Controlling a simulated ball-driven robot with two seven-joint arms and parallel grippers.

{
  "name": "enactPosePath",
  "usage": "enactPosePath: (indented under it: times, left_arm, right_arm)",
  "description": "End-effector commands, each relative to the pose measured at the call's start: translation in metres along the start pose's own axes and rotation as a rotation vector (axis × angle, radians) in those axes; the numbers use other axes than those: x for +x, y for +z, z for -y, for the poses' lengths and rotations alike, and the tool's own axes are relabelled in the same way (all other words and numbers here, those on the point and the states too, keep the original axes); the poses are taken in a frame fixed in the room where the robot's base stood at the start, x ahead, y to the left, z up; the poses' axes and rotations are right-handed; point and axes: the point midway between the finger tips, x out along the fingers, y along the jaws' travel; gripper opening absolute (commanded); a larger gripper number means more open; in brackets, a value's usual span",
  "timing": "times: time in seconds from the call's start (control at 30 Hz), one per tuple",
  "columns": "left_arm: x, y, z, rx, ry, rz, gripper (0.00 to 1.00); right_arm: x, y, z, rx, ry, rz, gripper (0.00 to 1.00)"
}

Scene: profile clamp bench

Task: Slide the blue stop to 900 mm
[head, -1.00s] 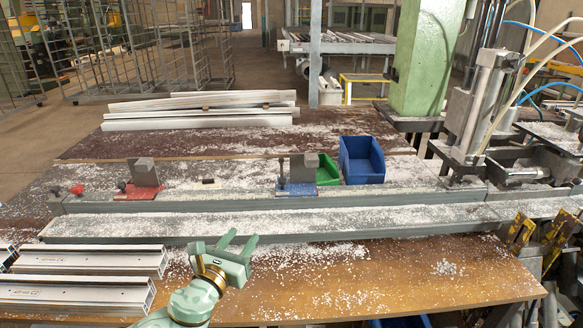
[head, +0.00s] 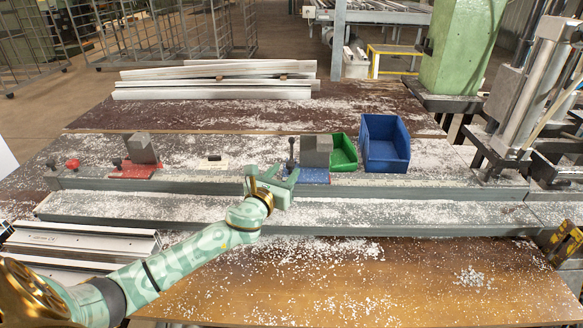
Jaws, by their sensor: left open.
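The blue stop (head: 316,150) sits on the rail (head: 400,180) right of the middle in the head view. It has a grey block on a blue base plate, with a dark-knobbed lever at its left side. My left gripper (head: 279,173) is open and empty, just in front and to the left of the blue stop's base. It partly covers the base's left end, and I cannot tell whether it touches. The scale markings on the rail are too small to read. My right gripper is out of view.
A red stop (head: 136,170) stands further left on the rail. A green bin (head: 344,152) and a blue bin (head: 386,145) stand close behind and right of the blue stop. Aluminium profiles (head: 80,240) lie at front left. White chips litter the bench.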

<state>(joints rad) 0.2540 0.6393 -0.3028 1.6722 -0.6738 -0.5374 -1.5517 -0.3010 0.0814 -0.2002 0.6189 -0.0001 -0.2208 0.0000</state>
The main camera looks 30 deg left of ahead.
Motion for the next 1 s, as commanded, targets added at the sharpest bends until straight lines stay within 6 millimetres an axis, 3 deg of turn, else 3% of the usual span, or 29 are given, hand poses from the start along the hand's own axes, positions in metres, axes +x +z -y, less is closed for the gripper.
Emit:
enactPosePath:
  times: [0.1, 0.23, 0.6, 0.77, 1.0]
  left_arm:
    - [0.023, -0.002, 0.0, 0.0, 0.001, 0.001, 0.43]
    - [0.038, -0.002, 0.0, -0.002, 0.0, -0.001, 0.43]
    - [0.045, 0.0, 0.0, -0.001, -0.001, -0.001, 0.43]
    - [0.045, 0.0, 0.0, -0.001, -0.001, -0.001, 0.01]
    - [0.04, -0.002, -0.012, 0.001, 0.003, -0.003, 0.0]
  right_arm:
    - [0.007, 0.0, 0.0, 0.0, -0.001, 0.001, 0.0]
    - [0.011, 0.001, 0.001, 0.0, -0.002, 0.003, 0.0]
    - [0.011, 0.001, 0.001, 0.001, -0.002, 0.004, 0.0]
    - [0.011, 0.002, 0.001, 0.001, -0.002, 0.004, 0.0]
    - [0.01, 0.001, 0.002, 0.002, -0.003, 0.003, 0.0]
